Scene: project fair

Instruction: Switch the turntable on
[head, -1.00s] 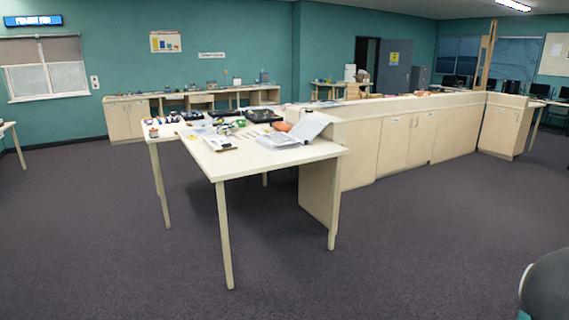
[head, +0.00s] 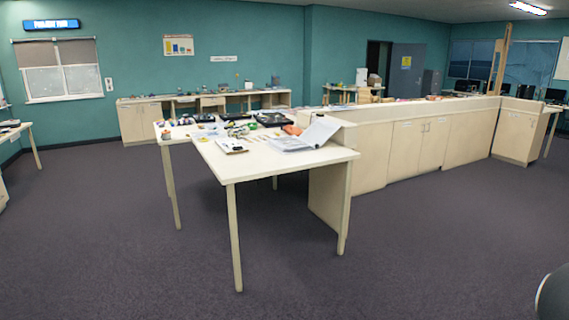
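No turntable can be made out for certain. A dark flat box-like thing (head: 270,119) lies toward the back of the near white table (head: 290,163), too small to tell what it is or whether it is on. My gripper is not in view. A dark rounded shape at the lower right edge is probably part of my own body.
The near table carries an open booklet (head: 318,132), a clipboard (head: 231,145) and an orange thing (head: 292,129). A long cabinet counter (head: 398,150) runs right from it. A bench (head: 140,120) stands along the back wall. The carpet (head: 120,260) is clear in front and left.

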